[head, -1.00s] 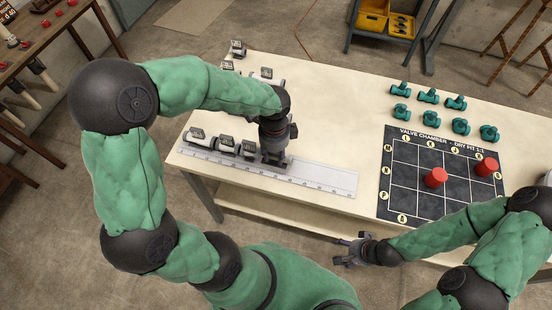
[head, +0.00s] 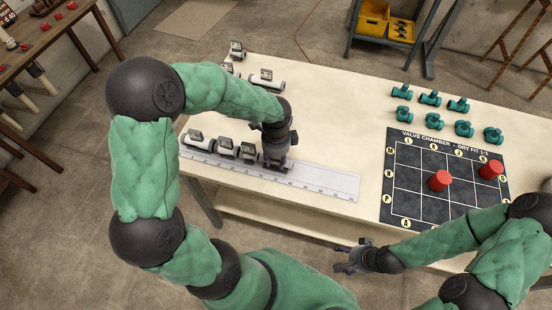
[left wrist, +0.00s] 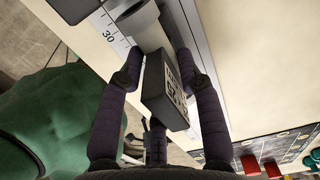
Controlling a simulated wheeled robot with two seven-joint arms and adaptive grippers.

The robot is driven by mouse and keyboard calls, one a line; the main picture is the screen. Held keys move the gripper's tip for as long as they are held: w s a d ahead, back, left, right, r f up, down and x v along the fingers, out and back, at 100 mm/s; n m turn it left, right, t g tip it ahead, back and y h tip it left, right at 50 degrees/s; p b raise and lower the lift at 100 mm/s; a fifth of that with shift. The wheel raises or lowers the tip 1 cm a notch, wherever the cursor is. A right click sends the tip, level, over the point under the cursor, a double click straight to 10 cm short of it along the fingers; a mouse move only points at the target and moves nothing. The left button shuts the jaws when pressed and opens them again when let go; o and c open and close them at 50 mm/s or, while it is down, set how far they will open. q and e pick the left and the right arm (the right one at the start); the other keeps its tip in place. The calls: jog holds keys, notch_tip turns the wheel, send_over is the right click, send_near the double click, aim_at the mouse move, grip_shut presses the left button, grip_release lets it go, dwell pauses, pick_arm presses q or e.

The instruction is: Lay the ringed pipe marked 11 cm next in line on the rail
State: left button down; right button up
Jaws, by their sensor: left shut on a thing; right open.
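The rail (head: 325,184) is a pale ruled strip along the near left edge of the table. A row of grey-white ringed pipes with dark label blocks lies on its left part, among them one pipe (head: 226,147) and another at the row's right end (head: 248,153). My left gripper (head: 275,168) is just right of that row, low over the rail. In the left wrist view its fingers (left wrist: 160,62) are shut on a ringed pipe with a dark label block (left wrist: 165,92); its marking is unreadable. My right gripper (head: 343,258) is open and empty before the table.
Loose ringed pipes lie behind the rail, including one at the back corner (head: 237,48) and one behind my left gripper (head: 266,80). Several teal valves (head: 430,98) and a dark grid mat (head: 405,205) with red pieces (head: 439,180) occupy the right. The rail's right part is clear.

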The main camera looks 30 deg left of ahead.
pick_arm(q)
jog(key=c, duration=0.8)
grip_release()
jog(key=shift+f, duration=0.15)
jog(key=shift+c, duration=0.2)
notch_tip(320, 180, up, 12)
jog(key=p, duration=0.4)
jog(key=shift+r, duration=0.2)
pick_arm(e)
notch_tip(320, 180, up, 4)
